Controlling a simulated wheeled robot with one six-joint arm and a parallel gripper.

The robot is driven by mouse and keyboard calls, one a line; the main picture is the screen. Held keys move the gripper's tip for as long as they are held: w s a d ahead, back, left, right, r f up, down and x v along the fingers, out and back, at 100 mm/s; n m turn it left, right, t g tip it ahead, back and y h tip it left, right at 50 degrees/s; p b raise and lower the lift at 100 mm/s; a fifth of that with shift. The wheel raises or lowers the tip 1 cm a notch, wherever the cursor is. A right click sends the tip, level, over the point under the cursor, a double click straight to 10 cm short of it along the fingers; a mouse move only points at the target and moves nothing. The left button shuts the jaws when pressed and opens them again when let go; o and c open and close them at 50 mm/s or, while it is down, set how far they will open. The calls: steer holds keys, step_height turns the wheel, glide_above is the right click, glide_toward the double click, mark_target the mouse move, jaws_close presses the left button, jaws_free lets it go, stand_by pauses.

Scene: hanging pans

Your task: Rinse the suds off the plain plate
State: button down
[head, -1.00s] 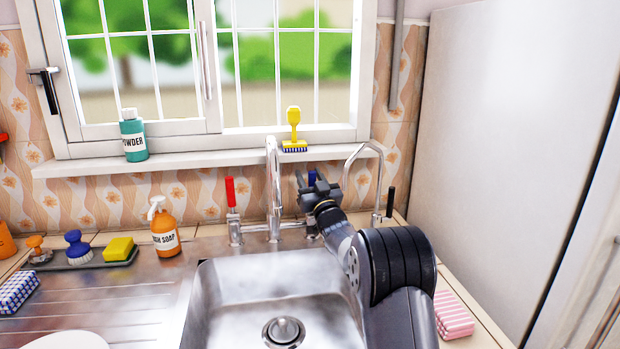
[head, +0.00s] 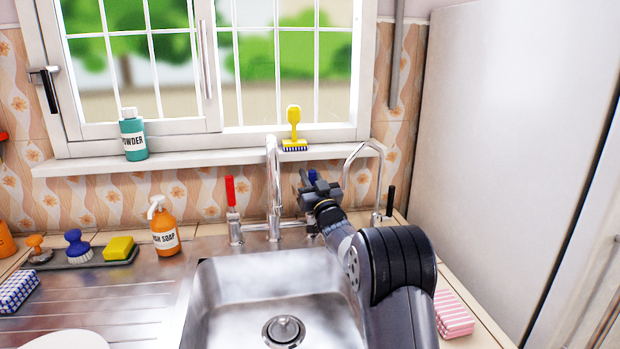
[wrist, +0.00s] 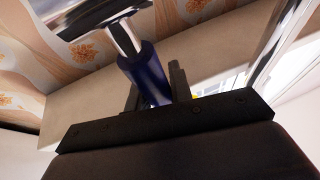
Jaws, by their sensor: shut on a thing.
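My gripper (head: 309,183) is behind the sink, just right of the tall chrome tap (head: 272,185). It is shut on the blue tap handle (wrist: 142,70), which stands between the two fingers in the wrist view. In the head view, the blue handle is mostly hidden behind the fingers. The tap's red handle (head: 231,192) stands upright on its left side. A white plate (head: 62,340) is cut off at the bottom left edge on the drainboard; I cannot tell whether it has suds on it. No water stream is visible, and the steel sink basin (head: 270,281) looks empty.
A second, thinner curved chrome tap (head: 378,180) stands right of my gripper. A soap bottle (head: 163,225), yellow sponge (head: 118,247) and blue brush (head: 77,246) stand left of the sink. A yellow brush (head: 294,128) stands on the sill above. A pink striped cloth (head: 453,314) lies at right.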

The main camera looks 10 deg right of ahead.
steer(key=shift+s+f+b, duration=0.15)
steer(key=shift+f+b, duration=0.15)
steer(key=shift+b, duration=0.7)
steer(key=s+n+t+y+b, duration=0.1)
steer(key=t+b, duration=0.1)
steer(key=b, duration=0.5)
steer(key=shift+s+b, duration=0.3)
steer(key=shift+s, duration=0.05)
steer(key=shift+s+r+t+b, duration=0.25)
steer(key=shift+t+b, duration=0.15)
steer(key=shift+b, duration=0.45)
steer(key=shift+r, duration=0.1)
steer(key=c, duration=1.3)
jaws_free()
steer(key=v, duration=1)
steer(key=shift+s+d+f+b, duration=0.1)
steer(key=shift+s+f+b, duration=0.2)
steer(key=shift+b, duration=0.05)
